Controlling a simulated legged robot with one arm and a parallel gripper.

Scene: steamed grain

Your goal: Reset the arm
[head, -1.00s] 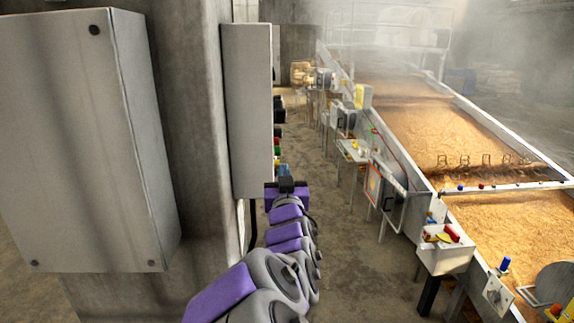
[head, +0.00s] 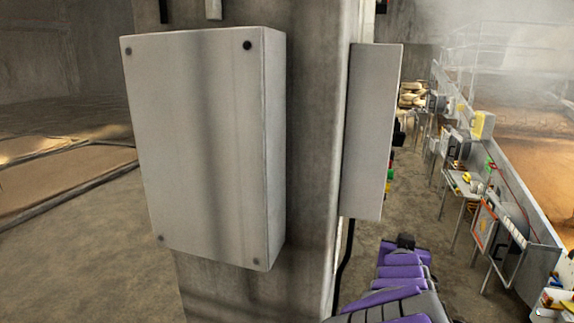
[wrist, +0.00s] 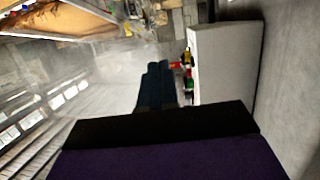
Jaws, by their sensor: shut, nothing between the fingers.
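My purple and grey arm (head: 395,290) reaches forward at the lower right of the head view, beside the concrete pillar. My gripper (head: 405,241) is the small dark end of it, below and to the right of the narrow grey box. In the wrist view my gripper (wrist: 158,68) points away from the camera, its dark fingers together with nothing held. It appears clear of any surface.
A large grey box (head: 205,150) and a narrow grey box (head: 372,130) are mounted on the concrete pillar (head: 313,170). The conveyor trough (head: 545,225) with grain and side tables stands at the right. Open floor (head: 90,250) lies left.

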